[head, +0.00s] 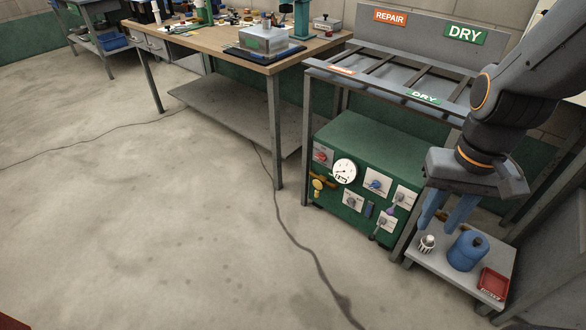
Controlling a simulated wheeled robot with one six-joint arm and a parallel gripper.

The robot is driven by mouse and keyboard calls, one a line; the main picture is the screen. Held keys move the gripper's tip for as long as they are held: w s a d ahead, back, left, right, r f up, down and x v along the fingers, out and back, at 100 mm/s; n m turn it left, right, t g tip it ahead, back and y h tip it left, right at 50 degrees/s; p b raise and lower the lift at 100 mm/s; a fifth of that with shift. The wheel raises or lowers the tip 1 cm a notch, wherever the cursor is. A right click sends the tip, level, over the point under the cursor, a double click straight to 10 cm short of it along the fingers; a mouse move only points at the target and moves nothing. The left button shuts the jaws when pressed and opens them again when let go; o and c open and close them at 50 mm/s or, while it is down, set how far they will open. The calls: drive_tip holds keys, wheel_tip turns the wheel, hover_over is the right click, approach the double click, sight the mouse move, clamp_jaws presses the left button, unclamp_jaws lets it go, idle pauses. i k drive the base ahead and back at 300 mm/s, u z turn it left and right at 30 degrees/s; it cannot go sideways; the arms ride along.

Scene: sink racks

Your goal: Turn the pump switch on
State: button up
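A green machine cabinet (370,150) stands under the rack on the floor. Its front carries a round white gauge (344,171), a red knob (320,157), a blue knob (376,185) and several small switch plates, such as one at lower left (353,202) and one at right (404,197). The labels are too small to read, so I cannot tell which one is the pump switch. My gripper (441,226) hangs to the right of the cabinet front, its two blue fingers apart with nothing visible between them. It appears apart from the switches.
A low grey shelf (462,277) at right holds a blue can (467,252), a small white ribbed item (427,243) and a red tray (493,283). Rack legs flank the cabinet. A cable (290,235) crosses the floor. The floor in front and left is otherwise clear.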

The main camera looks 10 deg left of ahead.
sight(321, 156)
drive_tip(key=u, duration=0.85)
drive_tip(key=k, duration=1.1)
drive_tip(key=u, duration=0.85)
drive_tip(key=i, duration=0.75)
drive_tip(key=z, duration=0.85)
drive_tip(key=i, duration=1.15)
drive_tip(key=z, duration=0.6)
